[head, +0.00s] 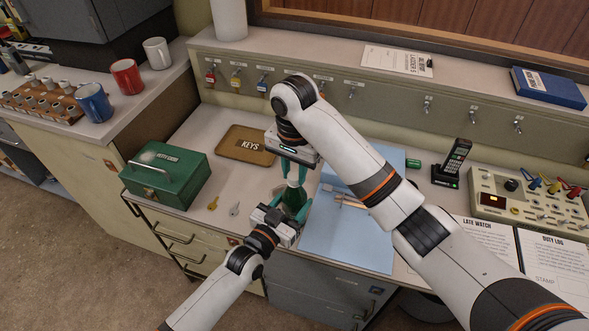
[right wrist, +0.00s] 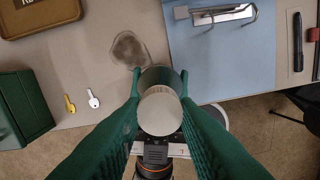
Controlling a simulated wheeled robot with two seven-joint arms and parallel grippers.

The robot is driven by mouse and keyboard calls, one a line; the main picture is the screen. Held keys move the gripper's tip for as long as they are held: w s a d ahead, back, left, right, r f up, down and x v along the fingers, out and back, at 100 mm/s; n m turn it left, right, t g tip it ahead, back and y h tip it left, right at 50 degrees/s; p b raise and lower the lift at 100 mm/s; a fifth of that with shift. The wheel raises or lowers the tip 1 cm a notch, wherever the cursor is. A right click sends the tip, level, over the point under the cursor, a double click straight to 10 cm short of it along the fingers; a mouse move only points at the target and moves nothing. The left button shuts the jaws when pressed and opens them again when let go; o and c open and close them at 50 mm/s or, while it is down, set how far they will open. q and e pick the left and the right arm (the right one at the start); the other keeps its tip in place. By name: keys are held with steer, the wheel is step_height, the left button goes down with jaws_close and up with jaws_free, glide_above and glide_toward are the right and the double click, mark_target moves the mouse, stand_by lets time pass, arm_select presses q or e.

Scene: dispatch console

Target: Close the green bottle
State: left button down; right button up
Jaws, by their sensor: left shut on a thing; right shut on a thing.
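The green bottle (head: 294,198) stands upright at the desk's front edge, left of the blue mat. My left gripper (head: 291,207) is shut on its body from the front. My right gripper (head: 293,173) comes down from above and is shut on a pale round cap. In the right wrist view the cap (right wrist: 160,110) sits between the green fingers, in line with the bottle (right wrist: 160,77). The fingers hide the join, so I cannot tell whether the cap is seated on the neck.
A green cash box (head: 165,177) and a brown key tray (head: 245,146) are to the left. Two loose keys (head: 213,202) lie near the front edge. The blue mat (head: 345,240) is to the right, with a metal clip (right wrist: 222,14) on it. A handset (head: 453,160) stands farther right.

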steer(key=m, duration=0.7)
steer(key=shift+m, duration=0.3)
steer(key=m, duration=0.8)
steer(key=o, duration=0.9)
steer(key=shift+o, duration=0.2)
steer(key=shift+r, duration=0.1)
steer(key=shift+r, duration=2.15)
steer(key=shift+c, duration=0.4)
